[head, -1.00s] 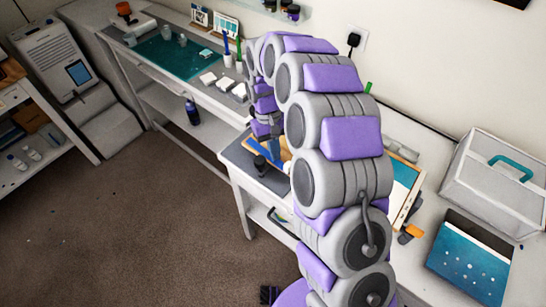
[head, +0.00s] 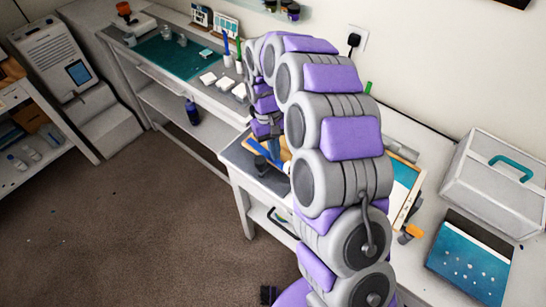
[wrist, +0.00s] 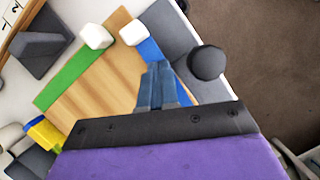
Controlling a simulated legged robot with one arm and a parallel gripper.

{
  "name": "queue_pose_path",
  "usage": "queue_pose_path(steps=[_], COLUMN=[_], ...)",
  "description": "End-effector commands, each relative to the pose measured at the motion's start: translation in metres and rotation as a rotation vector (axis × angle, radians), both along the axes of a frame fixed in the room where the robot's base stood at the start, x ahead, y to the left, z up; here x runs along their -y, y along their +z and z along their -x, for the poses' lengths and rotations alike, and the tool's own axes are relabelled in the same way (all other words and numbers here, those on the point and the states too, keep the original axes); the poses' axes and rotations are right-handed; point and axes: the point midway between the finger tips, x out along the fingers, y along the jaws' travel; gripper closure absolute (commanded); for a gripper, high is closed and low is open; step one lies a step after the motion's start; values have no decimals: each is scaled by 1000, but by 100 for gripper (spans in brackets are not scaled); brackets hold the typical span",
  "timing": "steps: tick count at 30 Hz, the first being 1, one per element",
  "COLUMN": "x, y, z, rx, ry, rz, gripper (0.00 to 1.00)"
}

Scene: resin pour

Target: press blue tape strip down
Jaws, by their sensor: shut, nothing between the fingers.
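A wooden board (wrist: 98,70) lies on the bench in the wrist view. A blue tape strip (wrist: 150,49) runs along its right edge, and a green strip (wrist: 68,77) runs along its left edge. My gripper (wrist: 158,66) is shut and empty, with its fingertips over the blue strip. The fingers hide the strip's nearer part, and I cannot tell whether they touch it. In the head view the blue strip (head: 262,151) shows in part beside my arm, which hides most of the board.
Two white blocks (wrist: 97,36) (wrist: 133,32) sit at the board's far end. A dark round knob (wrist: 207,62) stands close right of the fingers. A yellow item (wrist: 45,133) lies at lower left. The bench edge and brown floor (wrist: 265,60) are at right.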

Motion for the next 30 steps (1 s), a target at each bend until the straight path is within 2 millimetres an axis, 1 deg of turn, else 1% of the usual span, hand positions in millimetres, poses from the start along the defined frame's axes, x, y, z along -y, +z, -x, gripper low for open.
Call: queue_pose_path(steps=[9, 23, 30], x=[0, 0, 0], y=[-1, -11, -11], z=[0, 0, 0], rx=[0, -1, 0], ry=[0, 0, 0], rz=[0, 0, 0], gripper=[100, 100, 100])
